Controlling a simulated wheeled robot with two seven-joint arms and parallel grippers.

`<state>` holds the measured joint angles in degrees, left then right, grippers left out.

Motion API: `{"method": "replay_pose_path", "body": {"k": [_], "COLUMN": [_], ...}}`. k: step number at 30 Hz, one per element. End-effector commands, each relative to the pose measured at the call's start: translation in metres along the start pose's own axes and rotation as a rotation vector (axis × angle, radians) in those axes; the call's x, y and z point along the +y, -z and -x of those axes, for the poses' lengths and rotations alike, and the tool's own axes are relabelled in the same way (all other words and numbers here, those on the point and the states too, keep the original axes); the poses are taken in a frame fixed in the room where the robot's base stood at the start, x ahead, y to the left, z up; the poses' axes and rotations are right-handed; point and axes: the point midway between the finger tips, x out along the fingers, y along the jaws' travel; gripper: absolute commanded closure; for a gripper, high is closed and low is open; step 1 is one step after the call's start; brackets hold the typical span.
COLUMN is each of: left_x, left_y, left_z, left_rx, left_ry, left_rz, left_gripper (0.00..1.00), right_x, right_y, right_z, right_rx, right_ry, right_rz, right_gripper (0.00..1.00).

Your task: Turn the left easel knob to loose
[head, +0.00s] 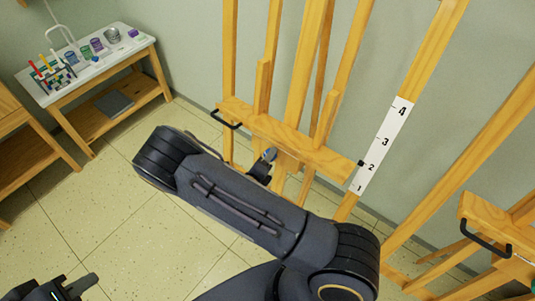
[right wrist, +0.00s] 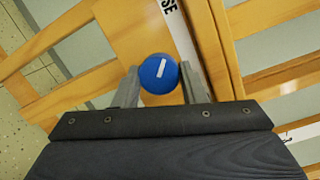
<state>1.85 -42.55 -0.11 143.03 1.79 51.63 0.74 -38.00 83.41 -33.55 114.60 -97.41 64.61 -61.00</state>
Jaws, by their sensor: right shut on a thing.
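The left easel (head: 296,55) is a wooden frame against the wall with a cross tray. Its blue round knob (right wrist: 158,73) bears a white line, tilted slightly right of straight up in the right wrist view. In the head view only a bit of blue (head: 269,154) shows at my right gripper (head: 263,163). The right gripper (right wrist: 162,88) is shut on the knob, one finger on each side. A white strip above the knob shows the letters "SE" (right wrist: 168,6); the rest is cut off. My left gripper (head: 72,287) is low at the left, away from the easel, its opening unclear.
A white scale (head: 382,147) numbered 1 to 4 runs up the easel's right leg. A black handle (head: 226,121) is on the tray's left end. Another easel (head: 490,215) stands at right. A side table (head: 84,68) with art supplies stands at back left.

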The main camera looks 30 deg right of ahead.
Motion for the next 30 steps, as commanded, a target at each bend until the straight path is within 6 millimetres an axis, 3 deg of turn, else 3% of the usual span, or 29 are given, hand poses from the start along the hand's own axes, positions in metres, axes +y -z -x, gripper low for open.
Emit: {"method": "replay_pose_path", "body": {"k": [12, 28, 29, 30], "left_x": [0.0060, 0.0063, 0.0063, 0.0063], "left_y": [0.0066, 0.0070, 0.0070, 0.0070], "left_z": [0.0131, 0.0138, 0.0138, 0.0138], "left_rx": [0.000, 0.000, 0.000, 0.000], "left_ry": [0.000, 0.000, 0.000, 0.000], "left_rz": [0.000, 0.000, 0.000, 0.000], "left_gripper": [0.74, 0.74, 0.74, 0.74], "right_x": [-0.0029, -0.0026, -0.0027, -0.0026], "right_y": [-0.0012, -0.0010, -0.0010, -0.0010], "right_z": [-0.0006, -0.0008, -0.0008, -0.0008], "right_rx": [0.011, 0.012, 0.012, 0.013], "right_ry": [-0.026, -0.028, -0.028, -0.029], "right_rz": [0.176, 0.199, 0.199, 0.199], "right_gripper": [0.85, 0.85, 0.61, 0.56]}}
